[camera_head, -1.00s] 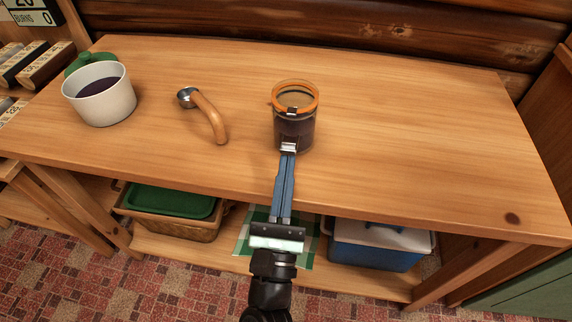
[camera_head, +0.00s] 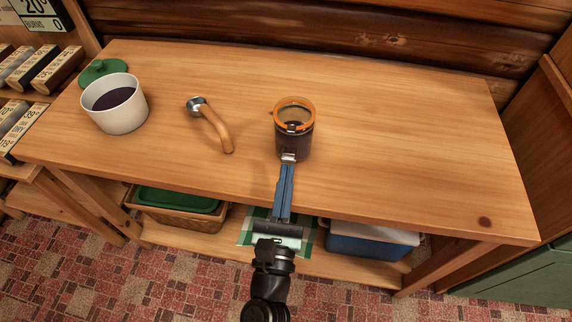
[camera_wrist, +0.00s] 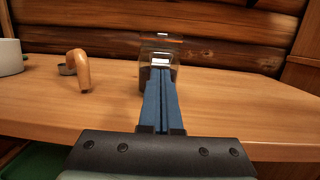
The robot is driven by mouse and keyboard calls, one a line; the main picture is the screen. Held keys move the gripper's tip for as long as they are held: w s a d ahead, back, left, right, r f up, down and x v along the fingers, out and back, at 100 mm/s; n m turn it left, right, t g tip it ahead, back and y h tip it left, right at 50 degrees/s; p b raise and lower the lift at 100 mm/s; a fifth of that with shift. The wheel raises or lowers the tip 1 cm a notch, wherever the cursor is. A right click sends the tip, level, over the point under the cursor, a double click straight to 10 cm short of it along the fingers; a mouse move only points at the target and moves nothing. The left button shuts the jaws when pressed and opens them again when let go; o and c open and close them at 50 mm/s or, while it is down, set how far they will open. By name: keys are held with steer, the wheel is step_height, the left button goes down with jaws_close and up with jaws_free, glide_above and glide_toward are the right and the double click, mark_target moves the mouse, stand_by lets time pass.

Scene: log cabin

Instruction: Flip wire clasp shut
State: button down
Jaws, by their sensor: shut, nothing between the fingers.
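A glass jar (camera_head: 301,143) with dark contents and an orange ring around its top stands upright near the middle of the table. A metal wire clasp (camera_head: 289,157) shows low on the jar's near side, right at my fingertips. My gripper (camera_head: 288,164) reaches in from the front with its blue fingers together and nothing between them. In the wrist view the fingers (camera_wrist: 161,72) point straight at the jar (camera_wrist: 172,47) and cover much of its lower front. I cannot tell whether the fingertips touch the clasp.
A ladle with a curved wooden handle (camera_head: 216,130) lies left of the jar. A white pot (camera_head: 124,120) with dark contents and a green lid (camera_head: 103,70) are farther left. The table (camera_head: 410,130) is clear to the right. A basket and cooler sit on the lower shelf.

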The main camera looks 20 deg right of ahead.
mark_target(287, 153)
steer(key=shift+w+d+r+g+y+p, duration=0.1)
steer(key=shift+r+g+y+p, duration=0.65)
steer(key=shift+p, duration=3.45)
steer(key=shift+r+g+y+p, duration=0.25)
steer(key=shift+r+g+p, duration=0.95)
steer(key=shift+p, duration=3)
steer(key=p, duration=0.3)
steer(key=g+p, duration=0.1)
steer(key=p, duration=0.2)
steer(key=shift+w+d+r+g+y, duration=0.1)
steer(key=shift+w+r+g+y, duration=0.15)
steer(key=shift+r+y, duration=0.15)
steer(key=g+y+p, duration=0.1)
steer(key=p, duration=0.3)
steer(key=shift+w+d+r, duration=0.1)
steer(key=shift+w+r, duration=0.05)
steer(key=shift+r, duration=0.05)
steer(key=shift+p, duration=0.5)
steer(key=shift+w+d+r+p, duration=0.1)
steer(key=shift+w+r+p, duration=0.1)
steer(key=shift+p, duration=0.35)
steer(key=shift+w+r+p, duration=0.1)
steer(key=shift+p, duration=0.2)
steer(key=shift+f, duration=0.2)
steer(key=shift+r, duration=0.15)
